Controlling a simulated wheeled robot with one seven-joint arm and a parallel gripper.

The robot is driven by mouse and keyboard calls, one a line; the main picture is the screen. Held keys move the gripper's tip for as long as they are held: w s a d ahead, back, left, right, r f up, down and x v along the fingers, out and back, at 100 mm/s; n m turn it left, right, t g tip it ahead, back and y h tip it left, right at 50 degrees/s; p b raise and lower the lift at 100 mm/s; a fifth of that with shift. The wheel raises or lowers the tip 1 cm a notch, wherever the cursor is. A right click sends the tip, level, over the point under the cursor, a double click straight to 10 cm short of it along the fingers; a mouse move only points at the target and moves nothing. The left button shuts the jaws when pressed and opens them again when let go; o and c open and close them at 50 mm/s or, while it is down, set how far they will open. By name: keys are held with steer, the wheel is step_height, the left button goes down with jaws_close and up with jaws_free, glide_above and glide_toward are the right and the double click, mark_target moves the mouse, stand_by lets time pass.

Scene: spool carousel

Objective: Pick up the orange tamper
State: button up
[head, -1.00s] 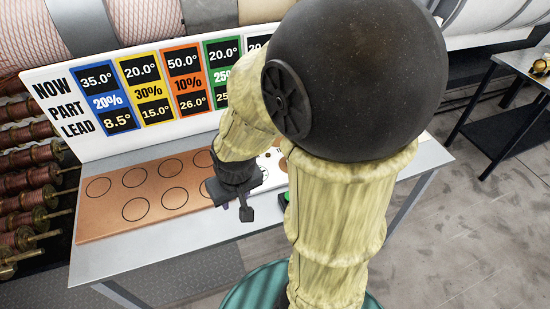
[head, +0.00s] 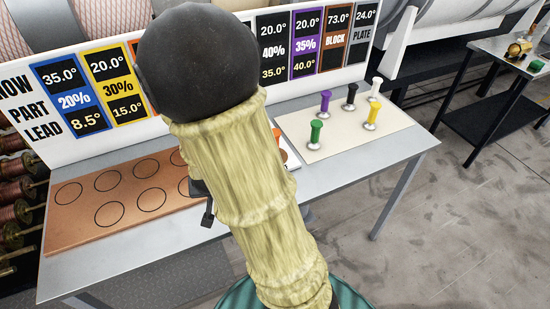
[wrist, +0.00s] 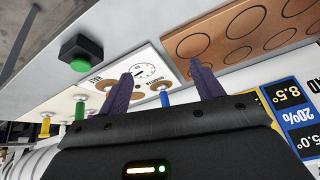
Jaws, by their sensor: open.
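I cannot clearly make out the orange tamper in either view. In the head view a small orange patch (head: 277,132) shows at the right edge of my arm, but I cannot tell whether it is the tamper. My gripper (wrist: 161,69) is open in the wrist view, with its two dark fingers apart. A blue tamper (wrist: 165,99) shows between the fingers, beyond them, and I cannot see it touching either one. In the head view my arm hides most of the gripper and the table middle.
Green (head: 316,134), purple (head: 325,104), black (head: 350,97), yellow (head: 372,116) and white (head: 376,89) tampers stand on a cream mat (head: 390,140). A copper board with circles (head: 75,225) lies at left. A sign (head: 60,85) stands behind. A green button box (wrist: 80,55) shows in the wrist view.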

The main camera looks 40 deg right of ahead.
steer(key=w+d+f+m+t+h+b, duration=0.2)
steer(key=w+d+f+m+h+b, duration=0.15)
steer(key=d+f+h+b, duration=0.4)
steer(key=s+d+r+m+t+h+b, duration=0.1)
steer(key=d+r+m+t+h+b, duration=0.1)
steer(key=d+h, duration=0.4)
steer(key=shift+s+d+r+b, duration=0.15)
steer(key=shift+d+r+b, duration=0.35)
steer(key=shift+r, duration=0.35)
steer(key=shift+m, duration=0.25)
steer(key=p+x, duration=0.1)
steer(key=x, duration=1.1)
steer(key=shift+f, duration=0.15)
